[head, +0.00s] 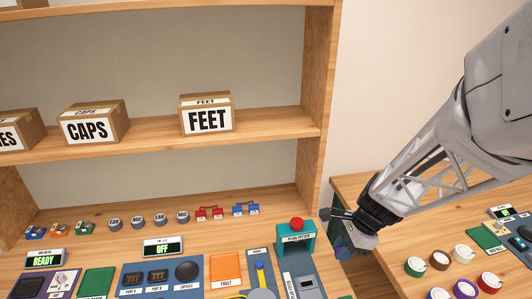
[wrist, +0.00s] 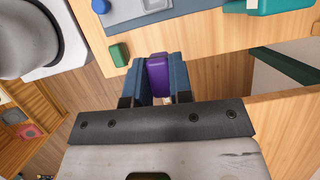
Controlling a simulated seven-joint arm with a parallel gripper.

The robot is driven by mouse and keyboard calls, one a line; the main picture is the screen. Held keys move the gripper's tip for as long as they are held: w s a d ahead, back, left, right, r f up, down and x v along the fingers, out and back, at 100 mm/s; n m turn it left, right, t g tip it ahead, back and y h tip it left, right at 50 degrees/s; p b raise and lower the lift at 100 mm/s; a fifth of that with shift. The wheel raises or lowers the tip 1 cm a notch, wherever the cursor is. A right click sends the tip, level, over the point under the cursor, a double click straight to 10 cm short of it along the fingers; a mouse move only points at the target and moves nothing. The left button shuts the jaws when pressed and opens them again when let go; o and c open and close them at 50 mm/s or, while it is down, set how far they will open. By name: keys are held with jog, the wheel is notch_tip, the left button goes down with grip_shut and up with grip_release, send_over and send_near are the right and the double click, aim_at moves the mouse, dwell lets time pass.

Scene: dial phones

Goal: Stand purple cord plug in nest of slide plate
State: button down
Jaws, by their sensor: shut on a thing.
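The purple cord plug (wrist: 157,78) is between the fingers of my gripper (wrist: 158,88) in the wrist view, and the jaws are shut on it. In the head view my gripper (head: 347,243) hangs just right of the teal button box, over the gap beside the bench; the plug is mostly hidden there. A blue-grey plate with a grey block (head: 303,285) lies at the bench's front right and may be the slide plate; its label is too small to read fully. A similar plate (wrist: 125,22) shows at the top of the wrist view, apart from the plug.
The teal box (head: 295,240) with a red button stands left of my gripper. A small green block (wrist: 119,52) lies near the bench edge. A right-hand bench holds several round coloured pieces (head: 465,288). Shelf boxes (head: 207,115) stand behind, left.

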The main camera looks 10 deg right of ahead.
jog(key=shift+s, duration=0.1)
dwell(0.3)
jog(key=s+a+f, duration=0.1)
jog(key=s+a, duration=0.3)
jog(key=s, duration=0.4)
jog(key=s+a+f+n, duration=0.1)
jog(key=s+a+f, duration=0.1)
jog(key=s+a, duration=0.3)
jog(key=s, duration=0.2)
jog(key=shift+s+a+f, duration=0.15)
jog(key=shift+s+a, duration=0.15)
jog(key=shift+s, duration=0.05)
jog(key=shift+w, duration=0.1)
send_over(301, 285)
jog(key=d, duration=0.2)
jog(key=shift+a+f, duration=0.15)
jog(key=shift+f, duration=0.6)
jog(key=shift+f, duration=1.75)
jog(key=shift+f, duration=0.25)
